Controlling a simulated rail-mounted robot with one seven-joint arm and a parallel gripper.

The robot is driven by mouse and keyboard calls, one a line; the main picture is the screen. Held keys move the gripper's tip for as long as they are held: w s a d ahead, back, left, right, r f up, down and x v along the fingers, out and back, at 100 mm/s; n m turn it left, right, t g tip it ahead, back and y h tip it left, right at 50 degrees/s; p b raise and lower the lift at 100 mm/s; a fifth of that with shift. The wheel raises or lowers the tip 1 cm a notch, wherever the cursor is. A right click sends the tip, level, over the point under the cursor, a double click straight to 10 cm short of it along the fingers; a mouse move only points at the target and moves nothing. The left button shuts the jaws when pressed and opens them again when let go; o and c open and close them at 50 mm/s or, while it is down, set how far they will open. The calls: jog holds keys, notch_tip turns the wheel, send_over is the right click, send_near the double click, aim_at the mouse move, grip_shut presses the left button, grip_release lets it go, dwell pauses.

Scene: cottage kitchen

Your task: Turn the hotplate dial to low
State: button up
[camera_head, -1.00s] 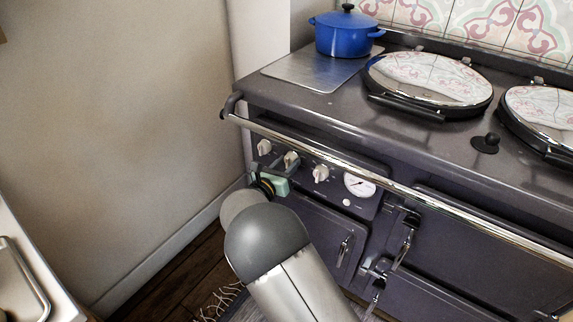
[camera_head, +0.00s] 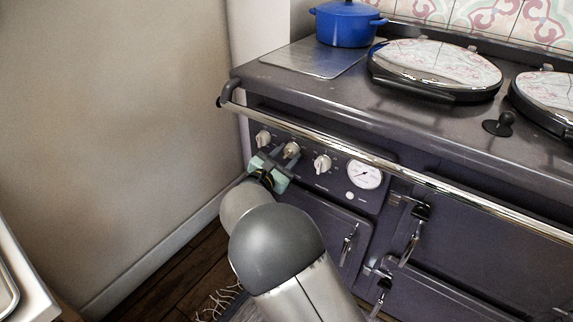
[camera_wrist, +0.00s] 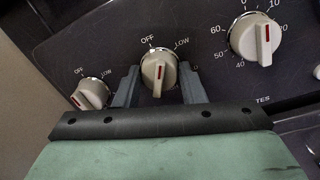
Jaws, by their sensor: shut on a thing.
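The range's front panel carries a row of cream dials. The middle dial (camera_head: 291,150) is between my gripper's fingers; it shows larger in the wrist view (camera_wrist: 158,75). Its red mark points upward, between the printed OFF at upper left and LOW at upper right. My gripper (camera_wrist: 159,84) is shut on this dial, with one grey finger on each side. In the head view my gripper (camera_head: 283,158) reaches the panel from below, its green body tilted. The left dial (camera_wrist: 90,95), also marked OFF and LOW, has its red mark turned toward the left.
A timer dial (camera_wrist: 257,38) with numbers sits to the right, beside a white gauge (camera_head: 364,174). A chrome rail (camera_head: 330,147) runs above the panel. A blue pot (camera_head: 346,25) stands on the range top. The wall (camera_head: 120,110) is close on the left.

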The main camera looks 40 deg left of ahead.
jog(key=m+b, duration=0.6)
jog(key=b, duration=0.1)
jog(key=shift+f, duration=0.2)
jog(key=shift+r+m, duration=0.1)
jog(key=shift+m, duration=0.4)
jog(key=o, duration=1)
jog(key=s+p, duration=0.1)
jog(key=s, duration=0.4)
jog(key=s+p, duration=0.1)
jog(key=s, duration=0.5)
jog(key=s+f+p, duration=0.1)
jog(key=s, duration=0.5)
jog(key=shift+s+d, duration=0.25)
jog(key=shift+d, duration=0.15)
